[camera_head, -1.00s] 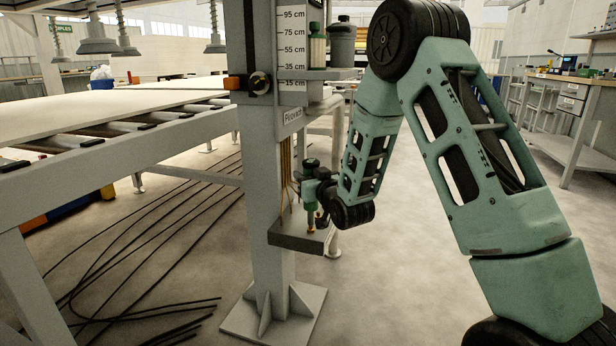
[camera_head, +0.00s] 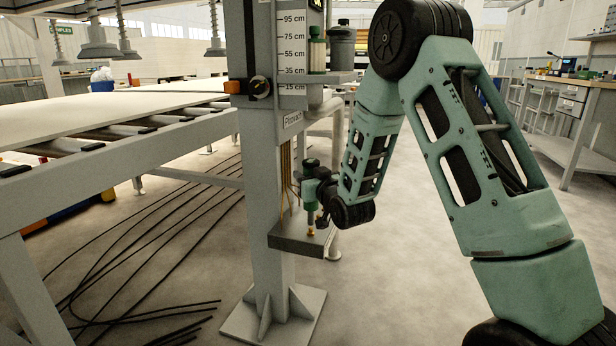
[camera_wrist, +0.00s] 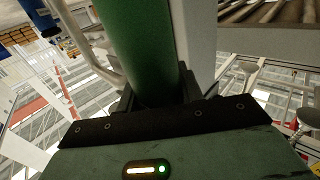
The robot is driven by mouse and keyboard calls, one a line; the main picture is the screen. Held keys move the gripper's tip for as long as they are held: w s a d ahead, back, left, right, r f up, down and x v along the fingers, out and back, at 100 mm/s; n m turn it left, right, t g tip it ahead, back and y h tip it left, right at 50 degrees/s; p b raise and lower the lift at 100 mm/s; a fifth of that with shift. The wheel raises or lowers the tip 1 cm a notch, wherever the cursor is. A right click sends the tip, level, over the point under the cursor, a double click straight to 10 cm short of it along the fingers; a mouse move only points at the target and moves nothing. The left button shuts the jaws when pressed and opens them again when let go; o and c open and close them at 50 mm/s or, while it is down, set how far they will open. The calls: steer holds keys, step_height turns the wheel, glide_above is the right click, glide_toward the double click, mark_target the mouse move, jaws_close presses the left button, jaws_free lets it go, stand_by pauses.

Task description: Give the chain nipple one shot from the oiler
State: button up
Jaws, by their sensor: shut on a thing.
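My gripper (camera_head: 322,190) is shut on the oiler (camera_head: 311,186), a green bottle with a dark green top, held upright beside the grey column. In the wrist view the oiler's green body (camera_wrist: 140,45) rises from between my dark fingers (camera_wrist: 155,98). Below the oiler, a small orange-brass piece, seemingly the chain nipple (camera_head: 311,232), shows just above a dark grey ledge (camera_head: 290,242) on the column. I cannot tell whether the oiler's lower end touches it.
The grey column (camera_head: 268,200) stands close left of the oiler, with thin yellow-brown lines (camera_head: 287,170) running down it. A roller table (camera_head: 90,150) stands left; cables (camera_head: 150,235) lie on the floor.

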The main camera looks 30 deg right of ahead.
steer(key=shift+r+p, duration=1.65)
steer(key=shift+r, duration=0.95)
